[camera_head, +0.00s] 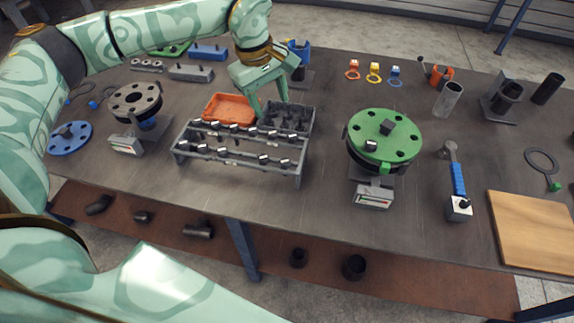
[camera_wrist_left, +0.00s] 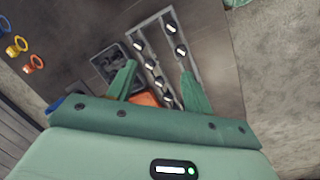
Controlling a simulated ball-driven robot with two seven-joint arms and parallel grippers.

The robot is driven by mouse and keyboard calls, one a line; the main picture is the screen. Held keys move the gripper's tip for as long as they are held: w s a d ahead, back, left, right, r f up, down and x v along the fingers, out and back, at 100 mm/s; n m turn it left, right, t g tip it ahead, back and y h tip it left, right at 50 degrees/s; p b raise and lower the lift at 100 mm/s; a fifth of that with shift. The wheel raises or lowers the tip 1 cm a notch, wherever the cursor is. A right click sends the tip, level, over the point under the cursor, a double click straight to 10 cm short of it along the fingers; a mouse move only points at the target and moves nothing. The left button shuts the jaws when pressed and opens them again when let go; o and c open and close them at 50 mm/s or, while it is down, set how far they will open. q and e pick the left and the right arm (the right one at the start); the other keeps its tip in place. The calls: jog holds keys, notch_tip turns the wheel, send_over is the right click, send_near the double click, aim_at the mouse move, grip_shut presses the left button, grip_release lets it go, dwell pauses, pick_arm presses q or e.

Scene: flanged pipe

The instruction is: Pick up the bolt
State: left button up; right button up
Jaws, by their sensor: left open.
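Several bolts with dark heads and pale faces stand in two rows in a grey rack; one bolt (camera_head: 264,159) is in the front row. The rack (camera_head: 240,157) stands in the middle left of the table. My left gripper (camera_head: 269,104) is open and empty, pointing down above the rack's back right end and the grey bin. In the left wrist view, the bolts (camera_wrist_left: 171,27) and rack show beyond and between the open fingers of my left gripper (camera_wrist_left: 159,72). The fingers appear apart from every bolt. My right gripper is out of view.
An orange tray (camera_head: 229,108) and a divided grey bin (camera_head: 302,118) sit behind the rack. A green flange (camera_head: 400,145) on a stand is to the right, a dark flange (camera_head: 135,98) to the left.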

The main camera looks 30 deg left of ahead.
aim_at(263, 157)
pick_arm(q)
jog(key=f+m+b, duration=0.1)
jog(key=f, duration=0.4)
jog(key=s+a+f+m+y+b, duration=0.1)
jog(key=f, duration=0.5)
jog(key=s+f+m+g+b, duration=0.1)
jog(key=f, duration=0.4)
jog(key=shift+s+a+f+m+y, duration=0.1)
jog(key=shift+a+f+m+y, duration=0.2)
jog(key=shift+f, duration=0.1)
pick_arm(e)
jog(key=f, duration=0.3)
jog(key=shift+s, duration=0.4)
pick_arm(q)
jog(key=shift+r, duration=0.1)
jog(key=shift+c, duration=0.3)
grip_shut()
